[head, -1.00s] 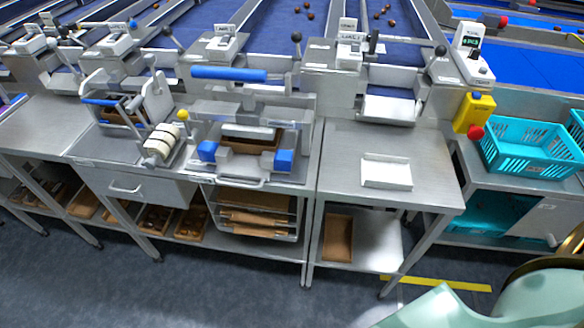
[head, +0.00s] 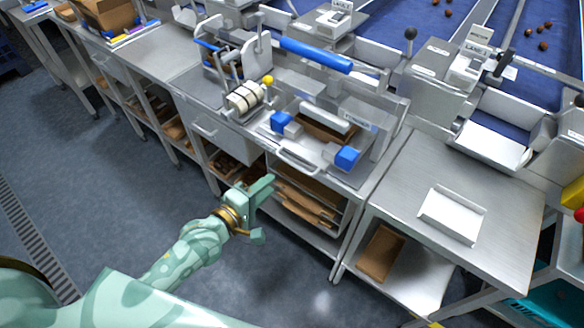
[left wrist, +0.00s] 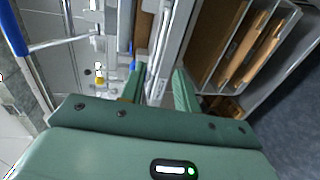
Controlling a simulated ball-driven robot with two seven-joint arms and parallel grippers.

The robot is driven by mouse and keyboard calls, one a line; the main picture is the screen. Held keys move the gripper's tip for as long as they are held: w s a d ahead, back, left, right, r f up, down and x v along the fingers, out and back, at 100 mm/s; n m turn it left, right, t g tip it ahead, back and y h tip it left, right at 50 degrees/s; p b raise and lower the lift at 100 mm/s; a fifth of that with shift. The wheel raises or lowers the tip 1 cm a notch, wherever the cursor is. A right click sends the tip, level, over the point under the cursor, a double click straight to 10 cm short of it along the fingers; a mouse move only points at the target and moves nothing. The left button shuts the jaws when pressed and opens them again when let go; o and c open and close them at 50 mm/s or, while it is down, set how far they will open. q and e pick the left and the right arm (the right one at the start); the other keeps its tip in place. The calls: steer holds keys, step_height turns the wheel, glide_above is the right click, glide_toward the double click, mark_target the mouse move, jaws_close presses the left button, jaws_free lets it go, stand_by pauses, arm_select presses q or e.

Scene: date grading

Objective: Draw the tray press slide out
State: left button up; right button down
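The tray press (head: 375,105) stands on the steel bench, its long blue lever bar (head: 316,55) raised across the top. Its slide, with blue corner blocks (head: 347,158) and a steel front handle (head: 297,160), sits in the press, a brown tray (head: 325,128) behind it. My left gripper (head: 264,208) is open and empty, in front of and below the handle, apart from it. In the left wrist view the gripper's two green fingers (left wrist: 160,88) are spread, with steel bars of the press front (left wrist: 160,45) beyond them. My right gripper is out of view.
Brown boards (head: 303,205) lie on shelves under the press; they also show in the left wrist view (left wrist: 248,45). A drawer (head: 215,132) and a cream roller device (head: 246,96) are left of the press. A white tray (head: 452,215) lies on the right bench. The floor in front is clear.

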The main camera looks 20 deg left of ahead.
arm_select(q)
steer(key=b+x, duration=0.2)
steer(key=x, duration=0.8)
steer(key=shift+a+f, duration=0.1)
jaws_close()
